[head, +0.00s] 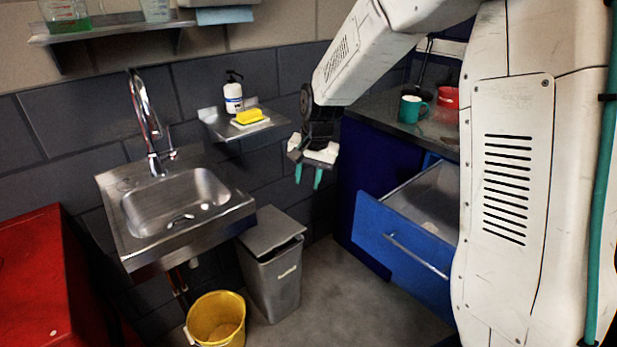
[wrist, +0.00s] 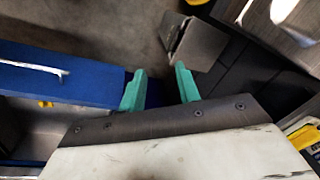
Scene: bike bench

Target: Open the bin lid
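The grey bin (head: 275,285) stands on the floor right of the sink, with a pale label on its front. Its grey lid (head: 270,231) lies down over the top and looks closed. My gripper (head: 308,178) hangs above and to the right of the bin, teal fingers pointing down. The fingers are apart with nothing between them, and they touch nothing. In the wrist view the bin (wrist: 196,44) shows beyond the fingertips, a little right of the gripper (wrist: 161,76). The bin's inside is hidden.
A blue drawer (head: 405,250) stands pulled out right of the bin. A steel sink (head: 180,205) is to its left, a yellow bucket (head: 216,320) at its front left. A small shelf (head: 245,124) with bottle and sponge is above. Floor between bin and drawer is clear.

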